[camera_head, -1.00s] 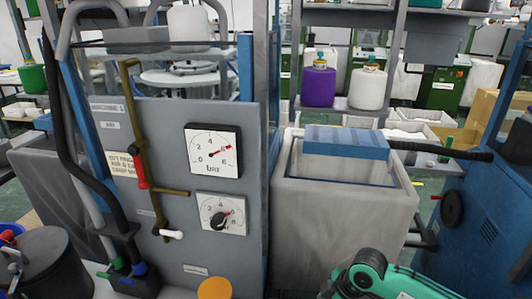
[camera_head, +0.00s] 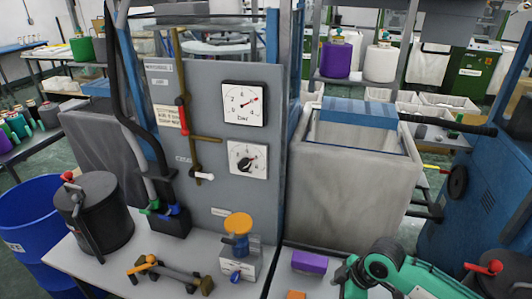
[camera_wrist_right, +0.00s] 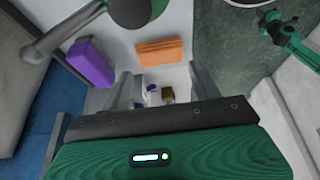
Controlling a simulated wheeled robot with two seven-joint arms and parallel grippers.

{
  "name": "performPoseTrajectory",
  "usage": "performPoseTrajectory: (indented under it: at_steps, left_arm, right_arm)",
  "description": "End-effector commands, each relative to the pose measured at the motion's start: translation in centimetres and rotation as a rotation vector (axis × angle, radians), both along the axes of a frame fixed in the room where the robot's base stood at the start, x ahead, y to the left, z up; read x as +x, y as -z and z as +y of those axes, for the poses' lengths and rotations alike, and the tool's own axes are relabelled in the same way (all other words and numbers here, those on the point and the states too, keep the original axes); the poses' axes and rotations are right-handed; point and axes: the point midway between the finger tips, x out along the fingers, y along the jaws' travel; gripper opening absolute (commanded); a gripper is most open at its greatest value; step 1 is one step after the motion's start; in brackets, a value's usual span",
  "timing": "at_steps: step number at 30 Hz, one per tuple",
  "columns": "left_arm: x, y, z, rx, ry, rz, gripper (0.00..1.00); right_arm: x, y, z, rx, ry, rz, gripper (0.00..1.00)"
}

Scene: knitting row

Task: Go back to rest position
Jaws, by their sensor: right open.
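My right arm (camera_head: 390,272) is green and black and comes in at the lower right in the head view; its gripper is cut off there. In the right wrist view my right gripper (camera_wrist_right: 163,88) has its two grey fingers apart, with nothing held between them. An orange block (camera_wrist_right: 160,50) lies beyond the fingers, and a purple block (camera_wrist_right: 90,63) lies to their left. Both also show at the bottom of the head view, purple (camera_head: 309,262) and orange (camera_head: 296,295).
A grey panel with two gauges (camera_head: 244,103) stands on the table (camera_head: 150,240). A black pot (camera_head: 95,212), an orange-topped device (camera_head: 238,225) and a jointed rod (camera_head: 168,271) are on the table. A grey bin (camera_head: 350,190) stands behind my right arm. A blue barrel (camera_head: 30,225) is left.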

Motion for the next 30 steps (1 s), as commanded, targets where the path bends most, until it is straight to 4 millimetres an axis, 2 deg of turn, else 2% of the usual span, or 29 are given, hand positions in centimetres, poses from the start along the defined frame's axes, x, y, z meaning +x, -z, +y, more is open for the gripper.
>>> performPoseTrajectory:
  at_steps: [11,19,25,30]
  left_arm:
    - [0.2,0.0,0.0,0.001,-0.001,0.000,0.00]
    - [-0.7,0.1,0.1,0.001,-0.001,0.011,0.00]
    - [-0.6,0.1,0.1,0.002,-0.001,0.010,0.00]
    - [-0.6,0.1,0.1,0.002,-0.001,0.009,0.00]
  right_arm:
    - [-2.9,1.0,3.0,0.037,0.065,-0.016,0.63]
    - [-6.5,1.7,5.1,0.083,0.226,-0.026,0.63]
    - [-10.0,2.0,4.3,0.093,0.465,-0.020,0.63]
    - [-13.2,2.4,1.9,0.064,0.696,0.001,0.63]
